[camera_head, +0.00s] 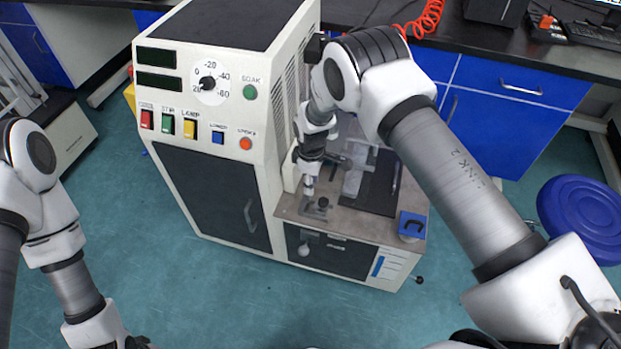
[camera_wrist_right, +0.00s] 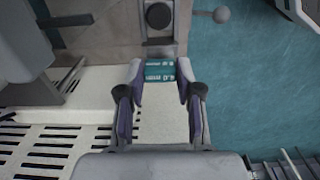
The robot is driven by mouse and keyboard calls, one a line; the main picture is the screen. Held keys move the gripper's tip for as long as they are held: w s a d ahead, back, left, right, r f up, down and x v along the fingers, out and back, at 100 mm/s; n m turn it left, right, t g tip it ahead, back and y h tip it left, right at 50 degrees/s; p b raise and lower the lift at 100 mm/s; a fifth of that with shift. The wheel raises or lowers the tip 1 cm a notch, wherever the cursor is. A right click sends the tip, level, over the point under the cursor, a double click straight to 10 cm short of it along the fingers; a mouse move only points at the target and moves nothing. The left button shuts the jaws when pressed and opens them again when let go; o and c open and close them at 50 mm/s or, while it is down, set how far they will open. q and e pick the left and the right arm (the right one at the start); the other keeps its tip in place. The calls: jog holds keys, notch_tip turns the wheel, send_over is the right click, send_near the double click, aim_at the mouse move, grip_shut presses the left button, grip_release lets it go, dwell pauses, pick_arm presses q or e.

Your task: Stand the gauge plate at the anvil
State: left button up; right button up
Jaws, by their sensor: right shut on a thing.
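My right gripper (camera_head: 308,186) points down over the near left part of the machine's grey worktop. In the right wrist view the gripper (camera_wrist_right: 161,75) is shut on the gauge plate (camera_wrist_right: 160,69), a small teal piece with white millimetre markings between the fingertips. A small grey metal block with a dark round spot (camera_wrist_right: 158,15), apparently the anvil, lies just beyond the fingertips. The block also shows below the gripper in the head view (camera_head: 317,207). I cannot tell whether the plate touches it. My left arm shows at lower left; its fingers are out of frame.
The machine's cream cabinet (camera_head: 205,90) with vents stands directly left of the gripper. A dark flat panel (camera_head: 375,190) and a blue bracket (camera_head: 411,225) occupy the worktop's right side. A blue stool (camera_head: 580,215) stands at right.

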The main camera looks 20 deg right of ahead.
jog(key=shift+d+r, duration=0.1)
jog(key=shift+f+b, duration=1.6)
jog(key=shift+f, duration=1)
jog(key=shift+f+b, duration=0.7)
jog(key=shift+f, duration=0.25)
jog(key=o, duration=1)
jog(key=shift+r, duration=0.1)
notch_tip(320, 180, up, 12)
jog(key=shift+f, duration=0.1)
